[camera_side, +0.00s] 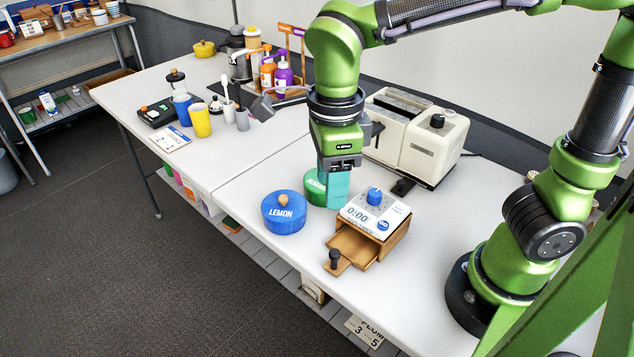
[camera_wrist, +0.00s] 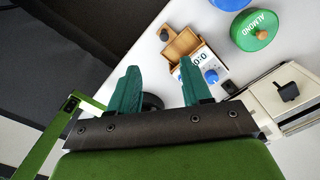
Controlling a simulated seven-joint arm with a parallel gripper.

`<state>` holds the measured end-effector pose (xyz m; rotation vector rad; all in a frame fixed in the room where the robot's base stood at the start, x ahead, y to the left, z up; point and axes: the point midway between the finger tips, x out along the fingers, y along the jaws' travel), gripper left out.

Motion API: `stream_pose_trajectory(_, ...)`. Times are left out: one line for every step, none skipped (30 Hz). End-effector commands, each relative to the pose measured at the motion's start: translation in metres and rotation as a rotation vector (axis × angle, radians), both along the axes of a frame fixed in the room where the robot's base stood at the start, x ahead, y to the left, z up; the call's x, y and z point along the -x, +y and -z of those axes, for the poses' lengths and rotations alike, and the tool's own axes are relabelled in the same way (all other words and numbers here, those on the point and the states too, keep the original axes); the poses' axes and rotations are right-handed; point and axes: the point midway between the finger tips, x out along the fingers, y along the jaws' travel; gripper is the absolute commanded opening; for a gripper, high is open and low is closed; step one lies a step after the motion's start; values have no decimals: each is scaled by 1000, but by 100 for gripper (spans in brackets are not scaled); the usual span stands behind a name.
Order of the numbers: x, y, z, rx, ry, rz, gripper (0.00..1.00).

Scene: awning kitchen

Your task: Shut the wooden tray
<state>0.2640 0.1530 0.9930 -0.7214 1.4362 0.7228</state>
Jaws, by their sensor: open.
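The wooden tray (camera_side: 353,246) is pulled out from the front of a small wooden box (camera_side: 394,240). A dark knob (camera_side: 335,256) stands on its front tab. A white timer (camera_side: 376,212) with a blue dial sits on top of the box. The tray also shows in the wrist view (camera_wrist: 181,46), beyond the fingertips, and looks empty. My gripper (camera_side: 337,204) points down beside the box, on its far-left side, and hides part of the green tin. In the wrist view my teal fingers (camera_wrist: 160,84) are spread apart with nothing between them.
A blue LEMON tin (camera_side: 284,214) stands left of the tray. A green ALMOND tin (camera_side: 315,188) stands behind my fingers. A cream toaster (camera_side: 420,145) is behind the box. Cups and bottles stand farther left. The tray's knob is near the table's front edge.

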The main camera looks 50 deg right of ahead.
Motion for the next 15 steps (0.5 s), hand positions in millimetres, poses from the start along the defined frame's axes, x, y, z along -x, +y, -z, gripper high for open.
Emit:
stream_pose_trajectory(-1,1,1,-3,-6,-71,48)
stream_pose_trajectory(0,1,2,-5,-6,-115,48)
stream_pose_trajectory(0,2,3,-8,-8,-174,48)
stream_pose_trajectory(0,3,4,-10,-12,-218,48)
stream_pose_trajectory(1,3,5,-14,-13,-262,48)
stream_pose_trajectory(2,3,6,-20,-19,-317,48)
stream_pose_trajectory(2,4,6,-24,-24,-360,48)
stream_pose_trajectory(2,4,7,-28,-28,-403,48)
stream_pose_trajectory(3,4,7,-32,-34,-460,48)
stream_pose_trajectory(4,4,8,-35,-38,-502,48)
stream_pose_trajectory(4,4,7,-41,-46,-540,48)
stream_pose_trajectory(5,3,7,-46,-56,-594,48)
stream_pose_trajectory(5,2,7,-50,-63,-633,48)
stream_pose_trajectory(6,2,7,-53,-70,-673,48)
stream_pose_trajectory(6,1,7,-58,-81,-724,48)
